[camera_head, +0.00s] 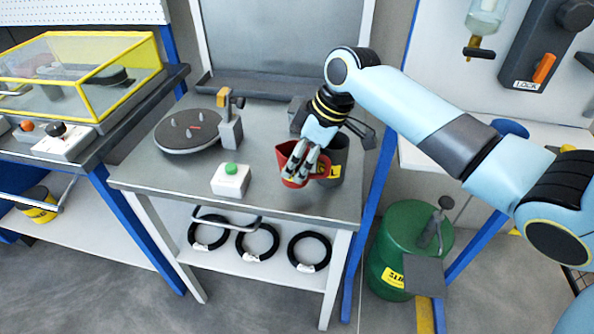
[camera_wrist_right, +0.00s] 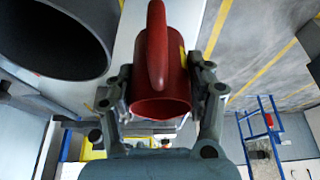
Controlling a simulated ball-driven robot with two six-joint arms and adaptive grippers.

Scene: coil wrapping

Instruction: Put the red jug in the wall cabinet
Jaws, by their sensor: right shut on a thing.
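The red jug (camera_head: 286,159) is at the front right of the grey worktable, partly hidden by my right gripper (camera_head: 300,168). In the right wrist view the jug (camera_wrist_right: 165,85) sits between the two fingers of my right gripper (camera_wrist_right: 165,92), with its handle toward the camera. The fingers are shut on its sides. Whether the jug touches the tabletop is hard to tell. My left gripper is not in view. I cannot make out a wall cabinet for certain in either view.
A dark grey container (camera_head: 336,160) stands right beside the jug. A round turntable (camera_head: 187,131) and a white box with a green button (camera_head: 231,179) are on the worktable (camera_head: 265,196). A green drum (camera_head: 402,240) stands on the floor to the right.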

